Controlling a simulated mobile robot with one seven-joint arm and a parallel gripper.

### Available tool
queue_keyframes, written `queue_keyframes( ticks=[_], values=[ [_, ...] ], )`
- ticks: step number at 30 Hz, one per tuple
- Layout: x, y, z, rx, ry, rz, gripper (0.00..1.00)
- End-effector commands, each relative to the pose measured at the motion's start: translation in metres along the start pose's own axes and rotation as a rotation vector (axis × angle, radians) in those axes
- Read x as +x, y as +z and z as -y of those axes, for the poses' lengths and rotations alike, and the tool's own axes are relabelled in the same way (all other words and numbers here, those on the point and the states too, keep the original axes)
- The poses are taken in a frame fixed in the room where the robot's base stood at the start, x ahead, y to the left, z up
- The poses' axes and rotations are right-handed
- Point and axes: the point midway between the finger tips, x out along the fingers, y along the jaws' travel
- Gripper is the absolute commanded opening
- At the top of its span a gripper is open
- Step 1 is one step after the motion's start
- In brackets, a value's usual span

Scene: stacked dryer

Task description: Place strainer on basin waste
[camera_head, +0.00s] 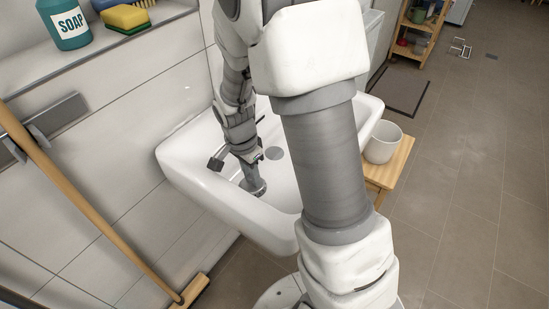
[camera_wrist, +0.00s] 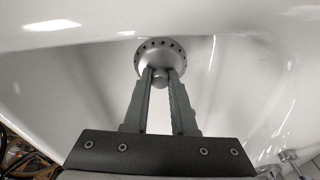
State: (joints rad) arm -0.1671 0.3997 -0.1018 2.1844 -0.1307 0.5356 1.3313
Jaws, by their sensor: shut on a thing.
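The strainer (camera_wrist: 160,55) is a round metal disc with small holes around its rim and a central knob. My gripper (camera_wrist: 160,76) is shut on this knob in the wrist view. In the head view, the strainer (camera_head: 257,191) shows below my gripper (camera_head: 252,177), inside the white basin (camera_head: 192,158). Whether it touches the basin floor I cannot tell. A round grey disc that looks like the basin waste (camera_head: 273,153) lies in the basin, farther back and slightly right of the strainer. No waste shows in the wrist view.
A faucet (camera_head: 217,158) stands left of my gripper. A soap bottle (camera_head: 64,24) and a yellow sponge (camera_head: 125,17) sit on the ledge. A broom (camera_head: 85,205) leans at left. A white pot (camera_head: 383,143) stands on a wooden stool (camera_head: 398,165) right of the basin.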

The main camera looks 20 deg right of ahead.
Motion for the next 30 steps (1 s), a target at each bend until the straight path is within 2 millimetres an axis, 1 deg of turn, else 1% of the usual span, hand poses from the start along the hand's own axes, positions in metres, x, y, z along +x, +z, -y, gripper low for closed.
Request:
queue_keyframes(
  ticks=[1,6,9,11,14,24,27,30],
  values=[
    [0.005,0.002,-0.001,0.049,0.004,-0.003,0.0],
    [0.008,0.004,-0.003,0.183,0.013,-0.009,0.0],
    [0.009,0.004,-0.003,0.221,0.014,-0.011,0.0],
    [0.01,-0.001,-0.001,0.233,0.014,-0.012,0.0],
    [0.012,-0.018,0.006,0.241,0.016,-0.012,0.0],
    [0.021,-0.1,0.045,0.238,0.015,-0.012,0.0],
    [0.023,-0.121,0.055,0.236,0.015,-0.012,0.0],
    [0.024,-0.137,0.062,0.235,0.015,-0.012,0.0]
  ],
)
